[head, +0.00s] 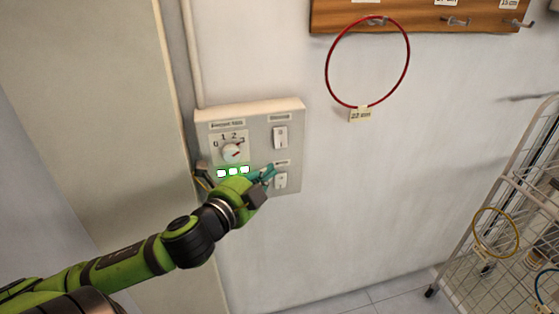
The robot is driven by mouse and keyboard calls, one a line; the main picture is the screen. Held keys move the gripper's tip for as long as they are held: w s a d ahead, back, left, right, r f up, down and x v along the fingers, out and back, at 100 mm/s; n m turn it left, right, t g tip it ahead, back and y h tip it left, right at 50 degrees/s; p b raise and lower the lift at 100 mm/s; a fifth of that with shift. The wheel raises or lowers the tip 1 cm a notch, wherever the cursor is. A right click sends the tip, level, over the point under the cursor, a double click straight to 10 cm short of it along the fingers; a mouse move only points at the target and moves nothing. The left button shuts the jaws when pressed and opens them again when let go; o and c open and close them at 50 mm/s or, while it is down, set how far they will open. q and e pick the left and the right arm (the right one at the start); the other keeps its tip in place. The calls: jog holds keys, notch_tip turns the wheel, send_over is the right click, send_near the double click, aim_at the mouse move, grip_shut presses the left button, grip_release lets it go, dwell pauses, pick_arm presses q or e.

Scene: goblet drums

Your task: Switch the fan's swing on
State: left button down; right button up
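A pale control panel (256,112) is fixed to the wall. The labels are too small to read, so I cannot tell which is the swing switch. My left gripper (268,174) is in front of the panel, its teal fingertips beside the lower switch. Whether they touch it is unclear. My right gripper is out of view.
A red ring (328,76) with a paper tag hangs from a wooden hook board (415,16) at the upper right. A white wire rack (500,210) holding a yellow ring (475,232) stands at the right. The wall between panel and rack is clear.

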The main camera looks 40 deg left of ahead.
aim_at(280, 138)
pick_arm(q)
jog(key=w+a+p, duration=0.1)
jog(key=w, duration=0.2)
jog(key=w+a+p, duration=0.1)
jog(key=w+p, duration=0.1)
jog(key=w, duration=0.1)
jog(key=w+a+f+p, duration=0.1)
jog(key=w, duration=0.3)
jog(key=shift+a+f+p, duration=0.1)
jog(key=shift+a+p, duration=0.2)
jog(key=shift+p, duration=0.05)
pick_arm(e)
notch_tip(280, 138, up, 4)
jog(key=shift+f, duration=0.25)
pick_arm(q)
jog(key=shift+w+f, duration=0.1)
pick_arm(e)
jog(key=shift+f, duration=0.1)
